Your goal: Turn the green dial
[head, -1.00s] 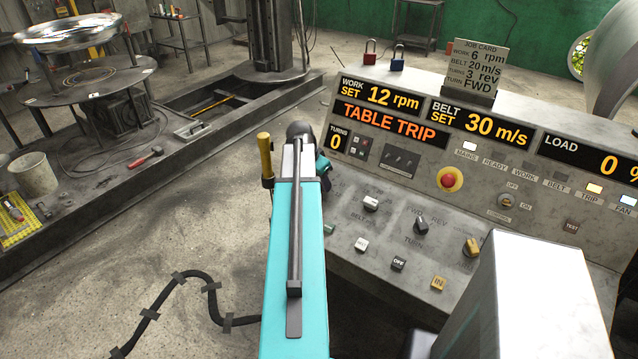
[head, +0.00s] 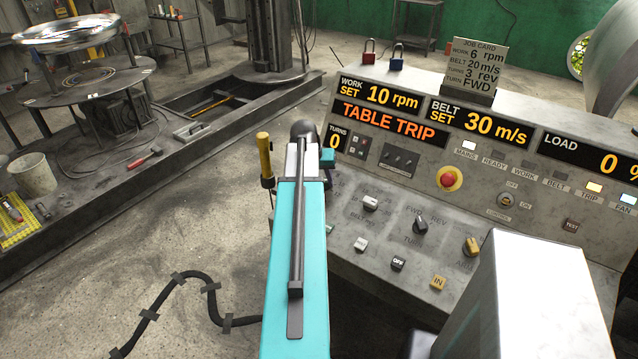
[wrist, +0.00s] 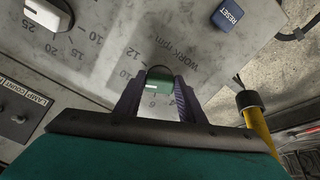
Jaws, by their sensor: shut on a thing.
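The green dial (wrist: 158,85) shows in the wrist view beside the words "WORK rpm". It has a short white mark, and scale numbers lie around it. My gripper (wrist: 157,94) is shut on the dial, with one dark finger on each side of it. In the head view my teal arm hides the dial and the fingers.
The belt display (head: 480,124) reads 30 m/s, above a white knob (head: 370,202). A job card (head: 477,66) says work 6 rpm. An orange "TABLE TRIP" message (head: 390,119) is lit. A yellow handle (wrist: 258,128) stands close to my gripper's right in the wrist view.

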